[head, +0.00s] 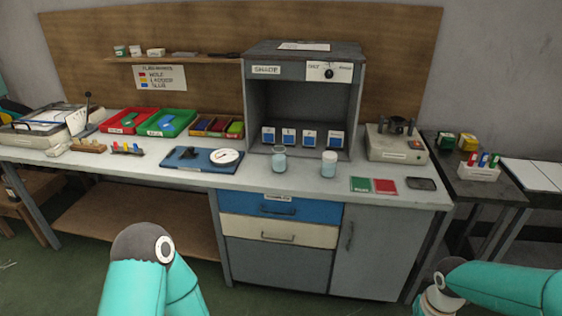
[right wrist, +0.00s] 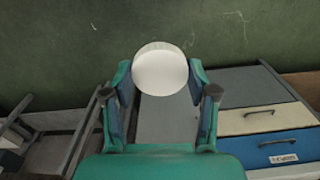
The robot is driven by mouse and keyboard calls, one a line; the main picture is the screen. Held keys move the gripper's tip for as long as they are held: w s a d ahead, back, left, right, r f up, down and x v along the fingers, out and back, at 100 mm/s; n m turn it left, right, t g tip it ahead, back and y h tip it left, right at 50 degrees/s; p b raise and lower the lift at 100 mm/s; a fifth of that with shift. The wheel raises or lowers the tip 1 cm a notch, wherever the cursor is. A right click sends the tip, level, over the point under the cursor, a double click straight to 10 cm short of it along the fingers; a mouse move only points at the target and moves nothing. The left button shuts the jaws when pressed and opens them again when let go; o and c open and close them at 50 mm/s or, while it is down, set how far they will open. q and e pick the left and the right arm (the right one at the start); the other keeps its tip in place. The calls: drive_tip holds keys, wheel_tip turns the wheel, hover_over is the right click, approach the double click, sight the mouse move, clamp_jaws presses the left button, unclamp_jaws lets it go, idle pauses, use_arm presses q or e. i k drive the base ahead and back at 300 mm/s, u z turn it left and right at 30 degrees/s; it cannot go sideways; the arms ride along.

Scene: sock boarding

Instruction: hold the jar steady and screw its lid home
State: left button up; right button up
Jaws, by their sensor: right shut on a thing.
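Two small jars stand upright on the bench in front of the grey booth in the head view. The left jar (head: 279,160) looks clear with pale blue in its lower part. The right jar (head: 329,164) has a whitish top and a pale blue body; I cannot tell whether either has a lid on. My right gripper (right wrist: 160,82) is shut on a white round lid (right wrist: 160,70), held by its sides above the floor, in front of the bench and away from the jars. My left gripper is out of view; only part of my left arm shows.
The grey booth (head: 303,60) stands behind the jars. A blue tray with a white dial (head: 202,160) lies left of them. Green and red cards (head: 372,185) and a dark flat thing (head: 421,184) lie to the right. A scale-like device (head: 396,144) stands behind these.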

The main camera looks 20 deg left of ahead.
sight(279, 153)
drive_tip(key=u, duration=0.3)
drive_tip(key=i, duration=1)
drive_tip(key=z, duration=0.05)
